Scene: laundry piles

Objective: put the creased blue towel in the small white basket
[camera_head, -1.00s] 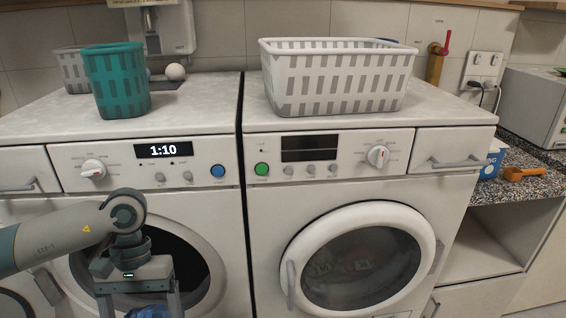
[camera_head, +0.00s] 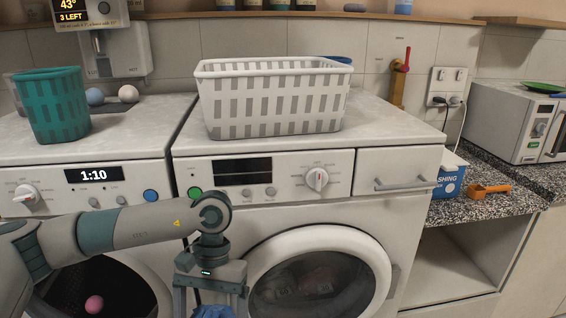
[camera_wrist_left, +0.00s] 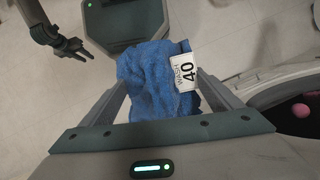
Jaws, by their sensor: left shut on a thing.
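My left gripper (camera_head: 212,300) is shut on the blue towel (camera_wrist_left: 160,75), which hangs bunched between the fingers with a white "WASH 40" tag showing. In the head view only a bit of the towel (camera_head: 212,312) shows at the bottom edge, in front of the machines and below their tops. A small pale basket (camera_head: 14,92) stands at the far left on the left machine, mostly hidden behind the teal basket. A dark gripper, my right one (camera_wrist_left: 75,47), shows at the upper left of the wrist view; its finger gap is unclear.
A large white basket (camera_head: 272,100) stands on the right machine. The teal basket (camera_head: 54,106) stands on the left machine, with balls (camera_head: 95,97) beside it. A pink ball (camera_head: 94,304) lies in the left machine's drum. A blue-white box (camera_head: 450,177) and orange scoop (camera_head: 488,191) lie right.

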